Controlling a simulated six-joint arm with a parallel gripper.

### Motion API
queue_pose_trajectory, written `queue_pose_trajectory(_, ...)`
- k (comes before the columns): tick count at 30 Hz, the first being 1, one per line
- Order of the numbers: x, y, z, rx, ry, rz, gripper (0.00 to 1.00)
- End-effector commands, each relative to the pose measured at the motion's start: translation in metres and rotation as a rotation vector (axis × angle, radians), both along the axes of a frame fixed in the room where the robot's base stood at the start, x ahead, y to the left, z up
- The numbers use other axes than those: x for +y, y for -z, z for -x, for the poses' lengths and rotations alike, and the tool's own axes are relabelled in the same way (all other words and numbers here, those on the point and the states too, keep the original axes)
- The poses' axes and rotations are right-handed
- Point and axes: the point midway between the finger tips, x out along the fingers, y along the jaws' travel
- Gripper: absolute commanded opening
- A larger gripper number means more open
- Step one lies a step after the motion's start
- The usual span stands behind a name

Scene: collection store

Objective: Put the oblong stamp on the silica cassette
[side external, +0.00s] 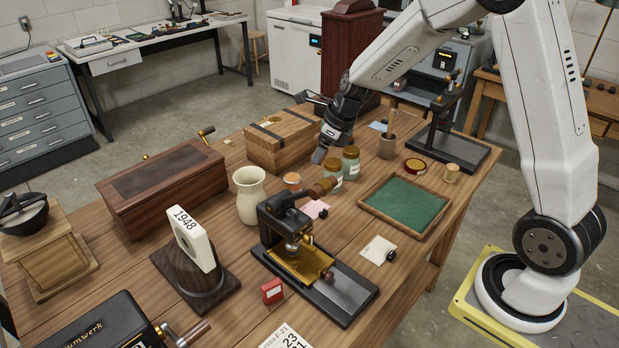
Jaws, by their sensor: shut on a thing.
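My gripper (322,150) points down over the table, just behind two glass jars with tan lids. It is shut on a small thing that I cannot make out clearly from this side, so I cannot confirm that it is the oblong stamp. I cannot pick out the silica cassette with certainty. Small dark pieces lie by a pink paper (314,208) and a cream card (377,250); they are too small to identify.
Near my gripper stand the jars (351,163), a wooden box (282,140) and a cream vase (249,194). A green-lined tray (364,204) lies to the right. A black-and-brass press (288,235) stands in front. A small red box (272,291) is beside it.

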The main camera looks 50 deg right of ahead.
Motion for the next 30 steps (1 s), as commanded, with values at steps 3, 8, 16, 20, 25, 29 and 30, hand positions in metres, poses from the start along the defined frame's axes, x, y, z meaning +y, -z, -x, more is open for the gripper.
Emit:
queue_pose_trajectory(3, -0.002, 0.008, -0.016, 0.001, 0.001, -0.001, 0.11)
queue_pose_trajectory(8, -0.005, 0.017, -0.037, 0.001, -0.001, 0.001, 0.11)
queue_pose_trajectory(16, -0.009, 0.036, -0.069, 0.001, 0.001, -0.001, 0.11)
queue_pose_trajectory(20, -0.011, 0.05, -0.08, 0.001, 0.001, 0.0, 0.11)
queue_pose_trajectory(25, -0.013, 0.067, -0.095, 0.001, 0.001, 0.0, 0.11)
queue_pose_trajectory(29, -0.014, 0.077, -0.103, 0.0, 0.001, 0.0, 0.11)
queue_pose_trajectory(30, -0.014, 0.078, -0.104, 0.0, 0.001, 0.001, 0.11)
